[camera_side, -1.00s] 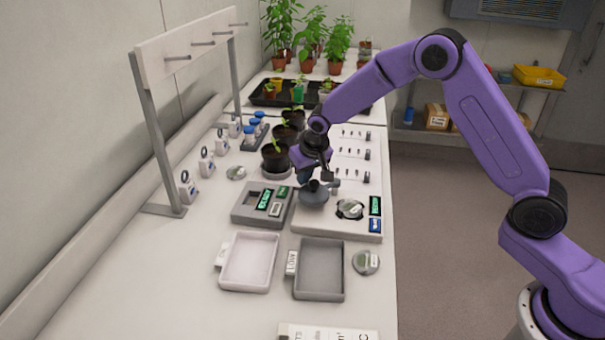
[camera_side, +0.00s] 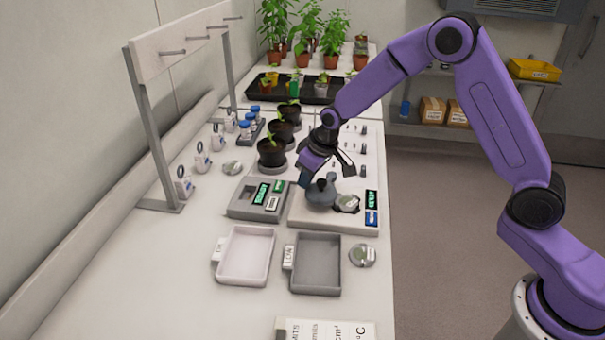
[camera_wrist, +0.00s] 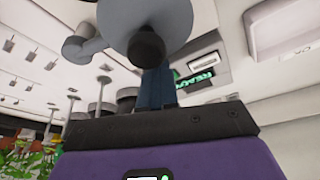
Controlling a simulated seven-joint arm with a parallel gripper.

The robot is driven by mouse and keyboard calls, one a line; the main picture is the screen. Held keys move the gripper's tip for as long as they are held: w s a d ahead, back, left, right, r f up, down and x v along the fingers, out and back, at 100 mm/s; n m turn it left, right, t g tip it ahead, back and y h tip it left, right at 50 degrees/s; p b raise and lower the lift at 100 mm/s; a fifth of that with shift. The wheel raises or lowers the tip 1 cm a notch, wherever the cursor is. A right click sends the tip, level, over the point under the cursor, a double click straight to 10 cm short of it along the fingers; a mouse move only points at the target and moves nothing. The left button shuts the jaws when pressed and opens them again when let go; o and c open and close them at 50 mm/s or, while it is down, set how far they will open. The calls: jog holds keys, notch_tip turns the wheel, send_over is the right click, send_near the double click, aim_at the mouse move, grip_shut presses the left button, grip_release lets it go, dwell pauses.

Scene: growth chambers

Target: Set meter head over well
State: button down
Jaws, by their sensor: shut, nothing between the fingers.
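The blue-grey domed meter head (camera_side: 321,191) with a dark top knob sits on the pale platform (camera_side: 305,214). A round well with a pale green disc (camera_side: 348,203) lies just right of the head, its left edge partly overlapped in the side view. My gripper (camera_side: 304,182) is tilted, with its blue fingers shut beside the head's left side. In the wrist view, the shut fingers (camera_wrist: 157,88) show behind the head's knob; the meter head (camera_wrist: 150,22) fills the top middle. Whether fingers and head touch cannot be told.
A grey box with green displays (camera_side: 260,199) stands left of the platform. A white tray (camera_side: 246,281) and a grey tray (camera_side: 316,290) lie in front, beside a round disc holder (camera_side: 363,255). Black pots (camera_side: 271,152) stand behind; a hook rack (camera_side: 180,38) is left.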

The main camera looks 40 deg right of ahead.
aim_at(325, 184)
jog(key=n, duration=0.1)
jog(key=s+n, duration=0.1)
jog(key=s+n+y, duration=0.1)
jog(key=shift+s+d+g, duration=0.2)
jog(key=shift+d+g, duration=0.05)
jog(key=shift+g, duration=0.05)
jog(key=s+n, duration=0.1)
jog(key=n, duration=0.1)
jog(key=s+d+n+g+y, duration=0.1)
jog(key=n, duration=0.1)
jog(key=shift+s+d, duration=0.1)
jog(key=shift+s, duration=0.2)
jog(key=shift+s+d+n+g, duration=0.4)
jog(key=shift+s+d+n, duration=0.1)
jog(key=shift+n, duration=0.5)
jog(key=shift+s+d, duration=0.25)
jog(key=shift+s+d+f, duration=0.1)
jog(key=shift+s+d, duration=0.05)
jog(key=shift+d, duration=0.1)
jog(key=a, duration=0.1)
jog(key=w+a, duration=0.1)
jog(key=a, duration=0.1)
jog(key=a+r, duration=0.1)
jog(key=shift+w+a, duration=0.15)
jog(key=shift+w, duration=0.05)
jog(key=v, duration=1)
jog(key=shift+d, duration=0.25)
